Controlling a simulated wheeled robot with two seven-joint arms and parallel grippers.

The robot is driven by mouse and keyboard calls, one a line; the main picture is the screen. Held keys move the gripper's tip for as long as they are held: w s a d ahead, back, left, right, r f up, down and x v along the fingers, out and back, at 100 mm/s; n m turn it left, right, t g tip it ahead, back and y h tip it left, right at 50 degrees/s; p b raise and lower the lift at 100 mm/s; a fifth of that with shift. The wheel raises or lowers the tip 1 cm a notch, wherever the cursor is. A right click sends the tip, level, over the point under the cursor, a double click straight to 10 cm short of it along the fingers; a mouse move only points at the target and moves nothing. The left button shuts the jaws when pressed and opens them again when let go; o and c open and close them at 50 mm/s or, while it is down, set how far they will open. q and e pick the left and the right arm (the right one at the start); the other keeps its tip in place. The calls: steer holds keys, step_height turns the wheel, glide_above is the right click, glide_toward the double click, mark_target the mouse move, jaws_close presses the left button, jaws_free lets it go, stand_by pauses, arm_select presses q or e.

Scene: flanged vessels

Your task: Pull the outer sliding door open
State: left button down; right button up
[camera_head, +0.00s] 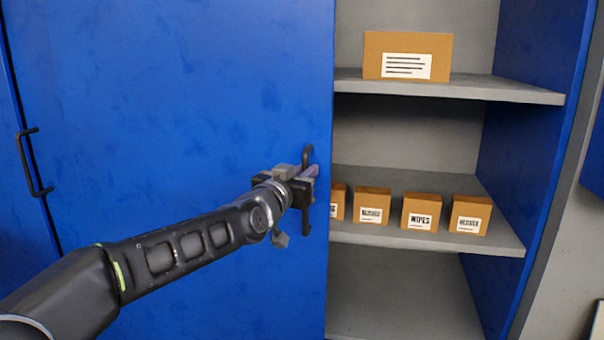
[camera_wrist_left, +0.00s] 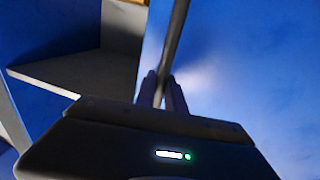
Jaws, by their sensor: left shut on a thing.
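The blue outer sliding door (camera_head: 200,90) fills the left and middle of the head view. Its right edge stands beside an open part of the cabinet. A dark vertical bar handle (camera_head: 306,222) is near that right edge. My left gripper (camera_head: 311,172) is shut on this handle, which hides part of it. In the left wrist view the two fingers (camera_wrist_left: 161,92) close around the dark handle bar (camera_wrist_left: 176,35), with the blue door (camera_wrist_left: 240,60) behind it. My right gripper is not in view.
Grey shelves (camera_head: 450,87) show in the open part. A larger box (camera_head: 407,45) sits on the upper shelf. Several small labelled boxes (camera_head: 421,208) stand on the middle shelf, the leftmost partly hidden by the door. Another dark handle (camera_head: 34,162) is at the far left.

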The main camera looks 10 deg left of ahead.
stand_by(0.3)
arm_select(q)
steer(key=c, duration=1.4)
jaws_free()
steer(key=shift+s, duration=0.1)
steer(key=s+a+b, duration=0.1)
steer(key=s, duration=0.6)
steer(key=shift+s+a+b, duration=0.25)
steer(key=shift+b, duration=0.05)
